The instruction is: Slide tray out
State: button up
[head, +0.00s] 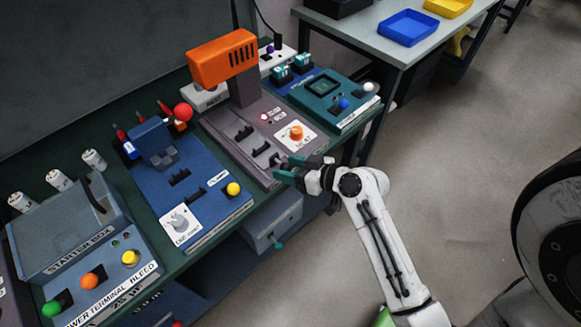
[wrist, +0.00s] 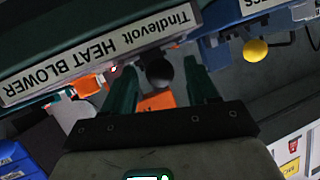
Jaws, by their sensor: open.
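The grey heat blower unit (head: 228,140) stands on the bench with an orange blower head (head: 222,57) above it. Small black slotted pieces (head: 244,133) sit on its deck; I cannot clearly make out the tray's outline. My gripper (head: 284,167) is at the unit's front edge, with its teal fingers apart. In the wrist view, a dark round knob (wrist: 159,73) shows between the open fingers, beside the HEAT BLOWER label (wrist: 95,50). Whether the fingers touch the knob is not clear. The gripper hides part of the unit's front in the head view.
A blue panel (head: 205,205) with a yellow knob stands left of the unit, and a teal panel (head: 335,98) right. A grey drawer box (head: 272,222) hangs below the bench. A side table (head: 370,40) stands behind right. Open floor (head: 450,130) lies to the right.

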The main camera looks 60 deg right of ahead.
jog(key=b+v, duration=0.2)
jog(key=v, duration=0.8)
jog(key=shift+s, duration=0.35)
jog(key=shift+r, duration=0.15)
jog(key=s+a+f+n+g, duration=0.2)
jog(key=s+a+f+g, duration=0.2)
jog(key=a+f+g, duration=0.6)
jog(key=a+g, duration=0.2)
jog(key=shift+s+f+g, duration=0.25)
jog(key=shift+f+g, duration=0.05)
jog(key=shift+f, duration=0.05)
